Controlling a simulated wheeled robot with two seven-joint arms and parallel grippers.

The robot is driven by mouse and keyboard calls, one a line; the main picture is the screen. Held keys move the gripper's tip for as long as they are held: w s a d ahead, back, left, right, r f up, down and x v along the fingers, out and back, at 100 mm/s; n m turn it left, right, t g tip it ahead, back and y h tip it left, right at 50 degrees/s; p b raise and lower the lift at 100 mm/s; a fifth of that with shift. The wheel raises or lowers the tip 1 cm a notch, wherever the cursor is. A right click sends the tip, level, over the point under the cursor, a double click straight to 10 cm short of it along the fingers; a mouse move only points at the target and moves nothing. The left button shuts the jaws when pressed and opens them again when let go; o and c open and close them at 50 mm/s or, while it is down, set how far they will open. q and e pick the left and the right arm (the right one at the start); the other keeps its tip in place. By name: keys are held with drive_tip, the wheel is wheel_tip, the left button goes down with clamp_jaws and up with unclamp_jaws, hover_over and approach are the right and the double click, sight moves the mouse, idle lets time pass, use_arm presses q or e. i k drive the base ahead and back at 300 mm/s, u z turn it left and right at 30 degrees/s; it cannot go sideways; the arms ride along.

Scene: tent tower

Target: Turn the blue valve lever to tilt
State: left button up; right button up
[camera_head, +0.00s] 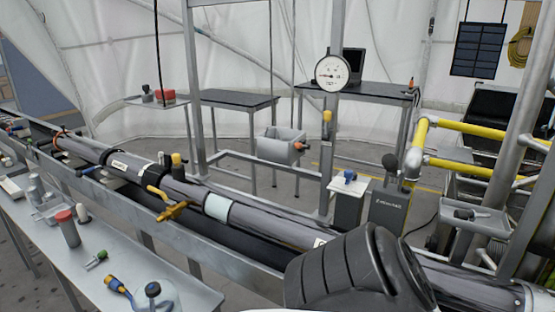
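A small blue lever (90,169) sits low on the near side of the long dark pipe (275,228), at the left. It looks close to level, but it is too small to tell its exact angle. Another small blue handle (348,175) shows on top of a grey box beyond the pipe, right of centre. I cannot tell from this view which of the two is the valve lever. Neither gripper shows. A large black ribbed part at the lower right covers some of the pipe.
A yellow lever (168,201) is on the pipe's near side. A grey bench (140,255) with bottles and tools runs along the lower left. A round gauge (332,73) and metal uprights stand behind the pipe. Yellow railing (470,131) is at the right.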

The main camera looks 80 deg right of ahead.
sight(349, 175)
drive_tip(key=k, duration=0.7)
drive_tip(key=z, duration=0.7)
